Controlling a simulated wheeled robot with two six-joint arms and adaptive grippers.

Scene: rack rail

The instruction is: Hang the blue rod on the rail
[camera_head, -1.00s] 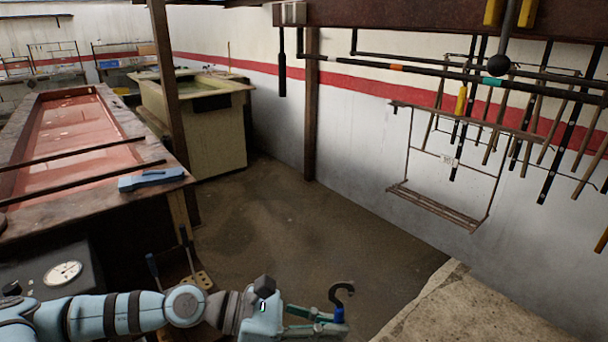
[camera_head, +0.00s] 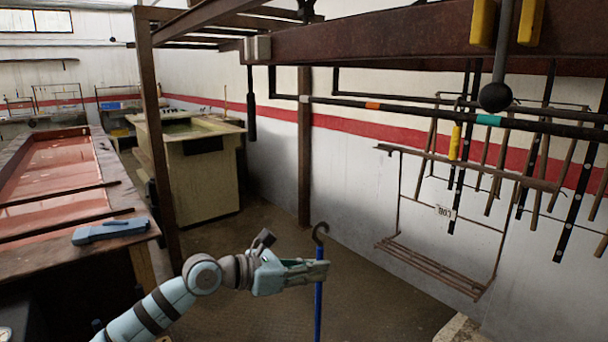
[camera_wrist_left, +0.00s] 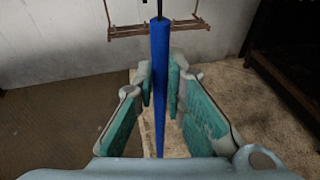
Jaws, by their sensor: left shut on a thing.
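The blue rod (camera_head: 318,300) hangs upright in my left gripper (camera_head: 312,270), with a dark hook at its top, just above the fingers. In the left wrist view the blue rod (camera_wrist_left: 159,85) stands between the two green-padded fingers of my left gripper (camera_wrist_left: 160,90). The rod's lower end is cut off by the head view's bottom edge. The rail (camera_head: 395,108) is a dark horizontal bar with orange and teal bands, above and to the right of the hook and apart from it. My right gripper is out of view.
A rack frame (camera_head: 440,208) with a tag and several dark rods (camera_head: 573,190) are by the wall at right. A rusty beam (camera_head: 400,38) runs above the rail. A dark ball (camera_head: 495,97) hangs before the rail. A post (camera_head: 304,150) stands behind the hook.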

